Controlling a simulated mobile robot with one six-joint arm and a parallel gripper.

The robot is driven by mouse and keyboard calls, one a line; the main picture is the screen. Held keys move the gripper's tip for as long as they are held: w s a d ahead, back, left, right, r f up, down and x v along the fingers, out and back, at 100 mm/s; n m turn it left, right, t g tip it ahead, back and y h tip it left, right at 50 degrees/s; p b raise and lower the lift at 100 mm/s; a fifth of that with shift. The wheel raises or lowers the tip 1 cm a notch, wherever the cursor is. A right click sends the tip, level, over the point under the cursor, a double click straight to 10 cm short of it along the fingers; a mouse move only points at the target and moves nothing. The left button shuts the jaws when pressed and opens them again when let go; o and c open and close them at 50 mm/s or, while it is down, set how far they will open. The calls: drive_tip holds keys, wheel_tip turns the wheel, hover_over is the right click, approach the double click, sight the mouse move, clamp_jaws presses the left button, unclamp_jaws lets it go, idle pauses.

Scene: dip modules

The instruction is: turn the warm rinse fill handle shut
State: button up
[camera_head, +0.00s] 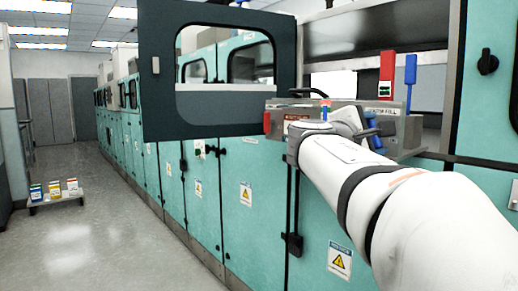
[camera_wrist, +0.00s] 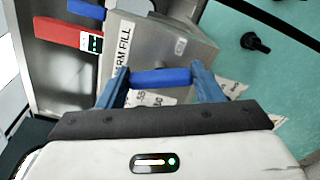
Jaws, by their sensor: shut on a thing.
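The warm rinse fill handle (camera_wrist: 160,78) is a blue bar in the wrist view, lying nearly level across the picture beside a label ending in "ARM FILL". My gripper (camera_wrist: 160,84) has its blue fingers at the two ends of the bar and is shut on it. The grey valve box (camera_wrist: 185,45) bearing the handle is just beyond. In the head view my gripper (camera_head: 372,128) is at the front of the grey housing (camera_head: 405,142), under the "FILL" label (camera_head: 381,112). There the handle cannot be told apart from the fingers.
A red upright piece (camera_head: 387,75) and a blue upright one (camera_head: 410,70) stand behind the housing. An open windowed door (camera_head: 150,110) sticks out to the left. A black knob (camera_head: 487,62) is at right. A low platform with boxes (camera_head: 58,197) stands on the clear floor at left.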

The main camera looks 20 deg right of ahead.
drive_tip(key=m+b, duration=0.4)
drive_tip(key=shift+w+a+f+m, duration=0.1)
drive_tip(key=shift+f+m, duration=0.05)
drive_tip(key=shift+m, duration=0.15)
drive_tip(key=shift+b, duration=0.35)
drive_tip(key=o, duration=0.5)
drive_tip(key=shift+o, duration=1)
drive_tip(key=shift+a, duration=0.15)
drive_tip(key=shift+o, duration=1.4)
